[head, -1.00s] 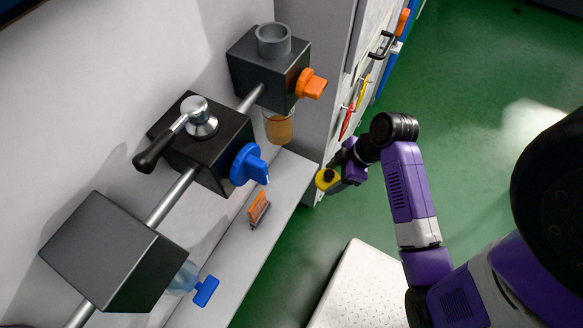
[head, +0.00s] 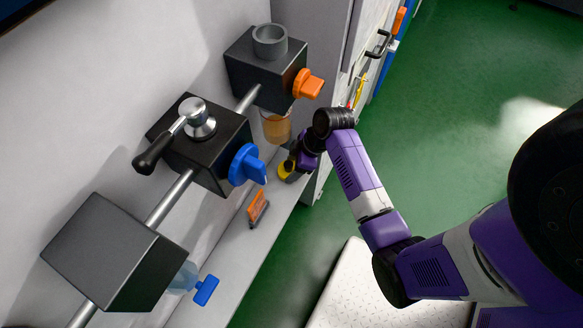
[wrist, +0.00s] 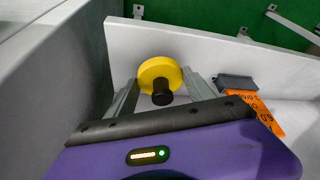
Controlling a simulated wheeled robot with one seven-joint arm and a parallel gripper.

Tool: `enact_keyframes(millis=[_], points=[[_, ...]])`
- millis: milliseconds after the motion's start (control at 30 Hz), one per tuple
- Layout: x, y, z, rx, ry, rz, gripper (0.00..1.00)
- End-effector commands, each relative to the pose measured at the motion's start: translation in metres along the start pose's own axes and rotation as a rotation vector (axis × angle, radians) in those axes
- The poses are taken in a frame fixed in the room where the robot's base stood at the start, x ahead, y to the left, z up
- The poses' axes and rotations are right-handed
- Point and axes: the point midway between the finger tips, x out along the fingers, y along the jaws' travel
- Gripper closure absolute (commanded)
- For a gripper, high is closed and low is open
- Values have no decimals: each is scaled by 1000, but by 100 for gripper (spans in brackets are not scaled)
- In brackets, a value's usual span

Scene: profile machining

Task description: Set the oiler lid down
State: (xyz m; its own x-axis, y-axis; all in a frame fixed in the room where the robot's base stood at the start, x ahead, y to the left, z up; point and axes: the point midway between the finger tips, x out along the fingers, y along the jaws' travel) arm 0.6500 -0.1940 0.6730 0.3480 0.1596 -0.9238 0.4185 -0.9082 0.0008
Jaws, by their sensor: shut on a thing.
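The oiler lid (wrist: 160,72) is a yellow disc with a black knob. My gripper (wrist: 160,85) is shut on it, with a grey finger on each side, in the wrist view. In the head view the yellow lid (head: 286,171) shows at the end of my gripper (head: 291,165), over the far part of the grey shelf. Part of the lid is hidden there by my wrist. I cannot tell whether the lid touches the shelf.
An orange label stand (head: 258,206) is on the shelf (head: 225,262), close to the lid's right in the wrist view. Black blocks with an orange knob (head: 308,84) and a blue knob (head: 247,165) overhang the shelf. An amber cup (head: 276,127) hangs near my gripper.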

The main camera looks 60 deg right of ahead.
Motion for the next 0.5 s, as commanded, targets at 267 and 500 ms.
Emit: enact_keyframes(millis=[267, 500], points=[[17, 2, 4, 1, 0, 1, 87], [19, 1, 4, 1, 0, 0, 87]])
